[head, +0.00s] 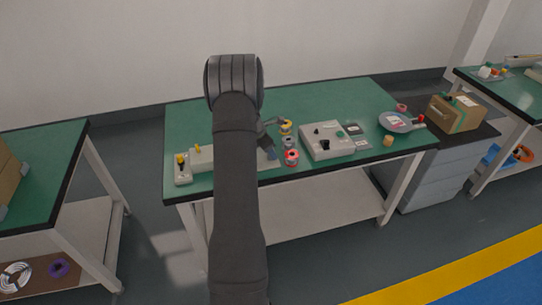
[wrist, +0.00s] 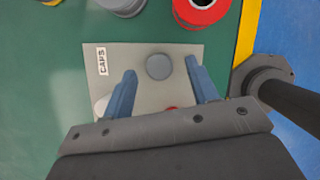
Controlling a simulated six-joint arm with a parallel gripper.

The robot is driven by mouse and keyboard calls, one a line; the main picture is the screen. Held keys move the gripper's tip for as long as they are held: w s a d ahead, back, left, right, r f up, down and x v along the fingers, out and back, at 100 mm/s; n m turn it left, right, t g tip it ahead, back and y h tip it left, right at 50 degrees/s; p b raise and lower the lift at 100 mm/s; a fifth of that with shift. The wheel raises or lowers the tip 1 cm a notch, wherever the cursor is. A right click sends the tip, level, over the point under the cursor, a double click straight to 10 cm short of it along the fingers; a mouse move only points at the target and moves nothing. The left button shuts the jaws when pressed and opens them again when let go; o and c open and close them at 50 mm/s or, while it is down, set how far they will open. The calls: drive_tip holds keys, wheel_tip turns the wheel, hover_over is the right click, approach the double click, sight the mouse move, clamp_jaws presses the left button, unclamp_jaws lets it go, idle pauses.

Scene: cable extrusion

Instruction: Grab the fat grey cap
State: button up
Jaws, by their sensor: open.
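A round grey cap (wrist: 159,66) lies on a pale mat (wrist: 130,58) labelled CAPS, in the wrist view. My gripper (wrist: 161,72) is open, with one blue finger to the left of the cap and the other to its right. Nothing is held, and clear gaps show between the cap and both fingers. The height of the fingertips above the mat is hard to judge. A white cap (wrist: 101,105) and a small red piece (wrist: 172,108) are partly hidden by my gripper.
A red spool (wrist: 202,10) and a grey round object (wrist: 122,5) are just beyond the mat. In the head view, spools (head: 291,157) stand right of my arm, then a grey control box (head: 330,140). A small device with a yellow knob (head: 183,170) is left.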

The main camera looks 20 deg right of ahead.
drive_tip(key=shift+w+d+f, duration=0.1)
drive_tip(key=shift+d+f, duration=0.1)
drive_tip(key=shift+f, duration=0.35)
drive_tip(key=c, duration=1)
drive_tip(key=shift+c, duration=0.2)
drive_tip(key=shift+r, duration=0.1)
